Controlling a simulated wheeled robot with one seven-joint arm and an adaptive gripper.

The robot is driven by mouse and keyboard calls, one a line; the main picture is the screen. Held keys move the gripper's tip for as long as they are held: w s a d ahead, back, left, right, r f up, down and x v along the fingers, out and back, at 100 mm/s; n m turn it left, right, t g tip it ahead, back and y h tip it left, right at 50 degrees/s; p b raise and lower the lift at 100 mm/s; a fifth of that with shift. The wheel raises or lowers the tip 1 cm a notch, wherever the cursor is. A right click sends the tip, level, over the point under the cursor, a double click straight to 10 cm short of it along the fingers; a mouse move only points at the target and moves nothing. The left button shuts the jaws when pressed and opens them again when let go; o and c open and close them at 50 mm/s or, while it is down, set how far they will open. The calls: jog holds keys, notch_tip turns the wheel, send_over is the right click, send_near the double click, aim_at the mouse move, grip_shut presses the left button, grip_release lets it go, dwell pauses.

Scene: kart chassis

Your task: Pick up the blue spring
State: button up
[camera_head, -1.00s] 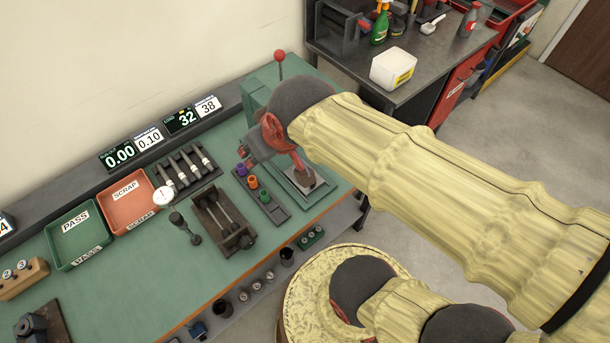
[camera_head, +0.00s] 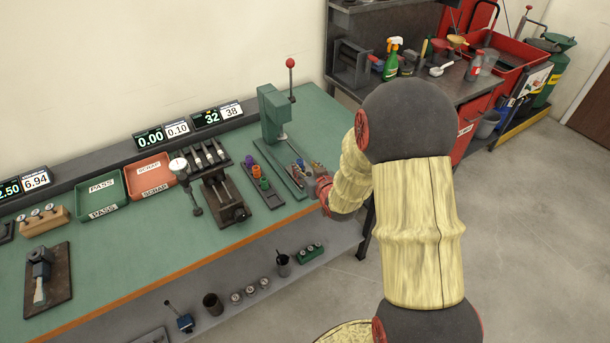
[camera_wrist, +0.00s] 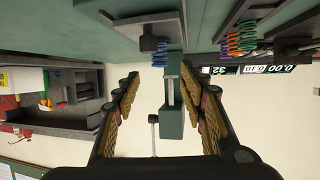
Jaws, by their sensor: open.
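The blue spring (camera_wrist: 160,52) shows in the wrist view as a small upright coil beside the green press column. It lies ahead of the open fingers of my gripper (camera_wrist: 160,76), between their lines, with no finger seen touching it. In the head view my gripper (camera_head: 310,180) is low over the right end of the green bench, by the press base. A small blue patch (camera_head: 300,162) beside it may be the spring; my gripper and arm partly hide that spot.
The green press (camera_head: 272,112) with its red-knobbed lever stands just behind my gripper. A dark rack (camera_head: 272,198) holds purple, orange and green springs to its left. A dark clamp fixture (camera_head: 222,205) and trays lie further left. A grey side bench (camera_head: 440,88) stands behind.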

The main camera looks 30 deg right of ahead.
aim_at(300, 161)
jog(key=b+x, duration=0.2)
jog(key=x, duration=0.5)
jog(key=shift+w+d+f, duration=0.1)
jog(key=shift+w+f, duration=0.05)
jog(key=shift+w, duration=0.1)
grip_shut()
dwell(0.3)
